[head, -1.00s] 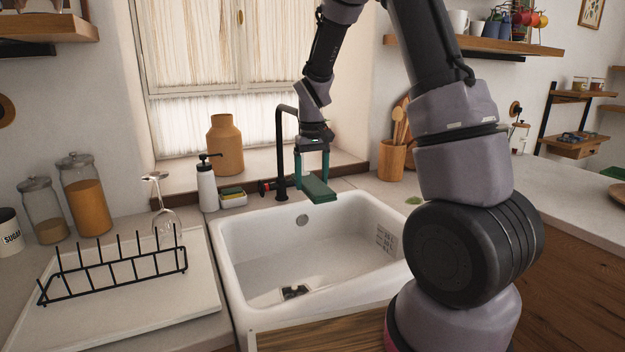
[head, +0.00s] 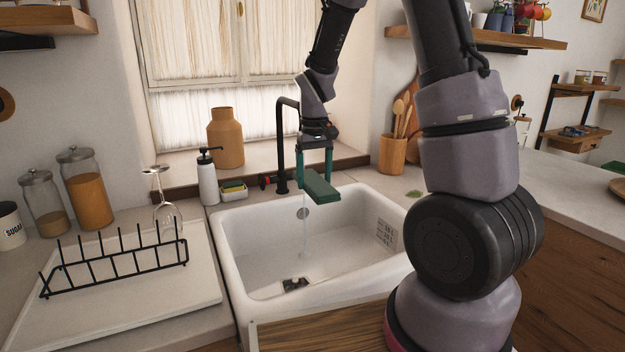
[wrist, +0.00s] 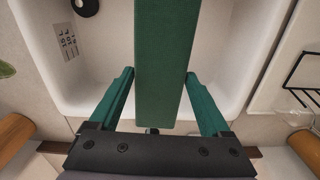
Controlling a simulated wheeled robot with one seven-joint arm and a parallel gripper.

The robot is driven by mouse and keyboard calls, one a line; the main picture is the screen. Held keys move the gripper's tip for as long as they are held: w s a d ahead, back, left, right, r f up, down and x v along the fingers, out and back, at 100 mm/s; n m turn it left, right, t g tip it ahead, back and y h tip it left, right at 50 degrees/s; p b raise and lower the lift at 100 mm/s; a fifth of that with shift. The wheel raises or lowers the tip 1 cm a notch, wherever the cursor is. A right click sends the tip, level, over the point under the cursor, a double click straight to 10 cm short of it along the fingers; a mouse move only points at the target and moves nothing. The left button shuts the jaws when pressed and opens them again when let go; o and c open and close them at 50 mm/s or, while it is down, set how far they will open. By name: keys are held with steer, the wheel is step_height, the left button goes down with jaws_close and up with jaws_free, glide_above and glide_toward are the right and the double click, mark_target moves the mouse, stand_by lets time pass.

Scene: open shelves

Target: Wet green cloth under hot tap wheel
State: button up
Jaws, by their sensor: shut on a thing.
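My gripper (head: 315,172) hangs over the back of the white sink (head: 228,262), fingers pointing down. It is shut on the green cloth (head: 321,189), a folded block held above the basin. The cloth (wrist: 166,60) runs up from between the green fingers in the wrist view. The black tap (head: 281,150) stands at the back of the sink, its spout just left of my gripper. A red wheel (head: 265,182) is at the tap's base, partly hidden. A thin stream of water (head: 305,235) falls below the cloth. I cannot tell whether it touches the cloth.
A soap bottle (head: 207,180) and a sponge holder (head: 234,191) stand left of the tap. A black dish rack (head: 115,268) with an upturned glass (head: 163,212) is further left. A utensil pot (head: 392,154) stands right of the sink.

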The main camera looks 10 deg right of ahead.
mark_target(316, 187)
steer(key=shift+s+a, duration=0.15)
steer(key=shift+s, duration=0.9)
steer(key=shift+s+a, duration=0.1)
steer(key=shift+s, duration=0.9)
steer(key=shift+s+a+r, duration=0.15)
steer(key=shift+s+r, duration=0.85)
steer(key=shift+s, duration=0.25)
steer(key=shift+s+a+r, duration=0.15)
steer(key=shift+s+r, duration=0.85)
steer(key=shift+s, duration=0.2)
